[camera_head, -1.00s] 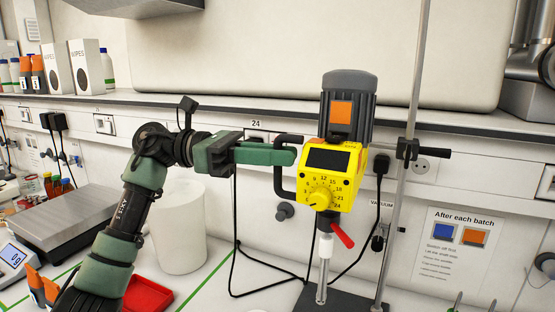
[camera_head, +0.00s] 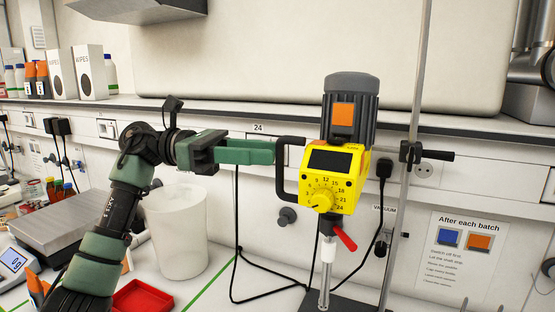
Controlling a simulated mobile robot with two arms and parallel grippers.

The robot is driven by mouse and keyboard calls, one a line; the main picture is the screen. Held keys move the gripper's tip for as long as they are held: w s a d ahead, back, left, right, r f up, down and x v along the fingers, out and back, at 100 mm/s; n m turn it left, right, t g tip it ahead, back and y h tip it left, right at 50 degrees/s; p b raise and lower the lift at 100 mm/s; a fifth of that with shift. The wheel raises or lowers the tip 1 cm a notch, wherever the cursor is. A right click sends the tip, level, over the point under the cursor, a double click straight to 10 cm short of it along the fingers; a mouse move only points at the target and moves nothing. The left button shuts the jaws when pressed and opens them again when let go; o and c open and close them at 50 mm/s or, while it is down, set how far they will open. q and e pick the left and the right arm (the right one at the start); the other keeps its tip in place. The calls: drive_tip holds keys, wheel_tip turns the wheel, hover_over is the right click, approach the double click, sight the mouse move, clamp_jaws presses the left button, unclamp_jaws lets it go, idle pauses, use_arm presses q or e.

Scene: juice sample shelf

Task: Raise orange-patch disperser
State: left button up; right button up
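The orange-patch disperser is a yellow unit (camera_head: 348,190) with a grey ribbed motor on top bearing an orange patch (camera_head: 343,114). It has a dark display, a numbered dial and a black loop handle (camera_head: 281,172) on its left side. It is upright beside a tall metal rod (camera_head: 398,200), with a red lever (camera_head: 345,238) and a shaft below. My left gripper (camera_head: 262,151) is just left of the handle, its green fingers pointing right at the handle's upper part. The fingers look parted and hold nothing. My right gripper is out of view.
A white bin (camera_head: 178,235), a red tray (camera_head: 143,298) and a balance (camera_head: 52,222) are at the left. A black clamp (camera_head: 411,152) sits on the rod. Cables hang behind the disperser. A shelf edge runs along the wall behind.

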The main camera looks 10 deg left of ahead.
use_arm(q)
drive_tip(key=a+b, duration=0.1)
drive_tip(key=a, duration=0.3)
drive_tip(key=shift+a, duration=0.35)
drive_tip(key=shift+r, duration=0.15)
